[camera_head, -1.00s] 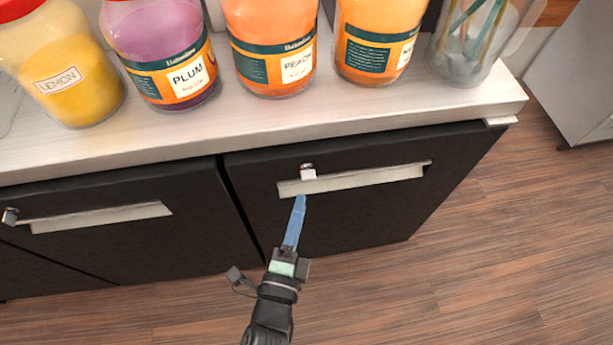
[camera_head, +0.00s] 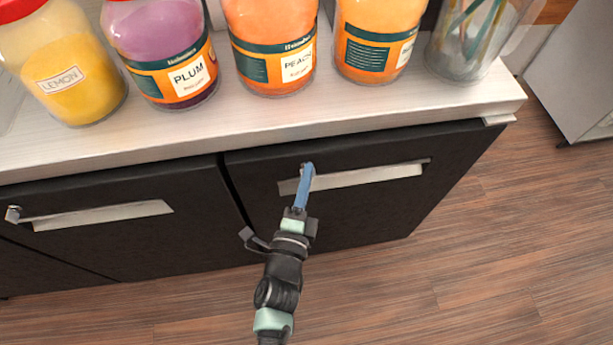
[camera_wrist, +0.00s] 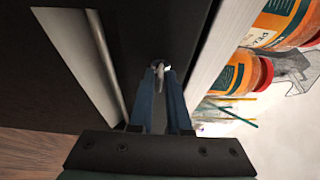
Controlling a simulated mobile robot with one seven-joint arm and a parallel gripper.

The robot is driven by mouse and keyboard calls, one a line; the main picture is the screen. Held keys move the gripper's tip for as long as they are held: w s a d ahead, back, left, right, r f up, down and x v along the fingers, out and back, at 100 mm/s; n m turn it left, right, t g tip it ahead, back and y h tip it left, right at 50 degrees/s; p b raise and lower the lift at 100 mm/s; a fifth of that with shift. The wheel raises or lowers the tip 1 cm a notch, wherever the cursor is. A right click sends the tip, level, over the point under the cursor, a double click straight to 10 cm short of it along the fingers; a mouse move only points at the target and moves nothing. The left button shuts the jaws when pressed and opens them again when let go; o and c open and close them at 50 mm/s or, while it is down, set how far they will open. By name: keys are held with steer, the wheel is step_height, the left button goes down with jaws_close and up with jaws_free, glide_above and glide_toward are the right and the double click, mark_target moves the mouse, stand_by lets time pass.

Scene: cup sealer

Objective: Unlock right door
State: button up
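The right door (camera_head: 360,215) is a black cabinet front below the counter, closed, with a long pale recessed handle (camera_head: 380,177). Its small metal lock (camera_head: 308,167) sits above the handle's left end and is partly covered by my fingertips in the head view. My gripper (camera_head: 306,178) reaches up to the lock with its blue fingers. In the wrist view, the two fingers (camera_wrist: 162,75) are apart, and the shiny lock piece (camera_wrist: 159,68) shows between their tips. I cannot tell whether either finger touches it.
The left door (camera_head: 120,240) has its own lock (camera_head: 12,214) and pale handle. Lemon (camera_head: 75,90), plum (camera_head: 175,70) and peach (camera_head: 275,60) jars, another orange jar (camera_head: 375,50) and a glass with straws (camera_head: 465,50) stand on the counter (camera_head: 260,112) above.

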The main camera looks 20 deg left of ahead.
jaws_close()
steer(key=shift+f+b, duration=0.15)
steer(key=shift+b, duration=0.35)
steer(key=n+y+b, duration=0.3)
steer(key=n+b, duration=0.1)
steer(key=n, duration=0.3)
steer(key=n+y+b, duration=0.3)
steer(key=n+b, duration=0.1)
steer(key=n, duration=0.3)
steer(key=n+t+y+b, duration=0.1)
steer(key=n+b, duration=0.3)
steer(key=n, duration=0.4)
steer(key=shift+w+d+f+y+b, duration=0.1)
steer(key=shift+d+y+b, duration=0.1)
steer(key=shift+y, duration=0.25)
steer(key=shift+w+d+f+y+b, duration=0.1)
steer(key=shift+y+b, duration=0.05)
steer(key=shift+y, duration=0.3)
steer(key=shift+n, duration=0.4)
steer(key=o, duration=0.5)
jaws_free()
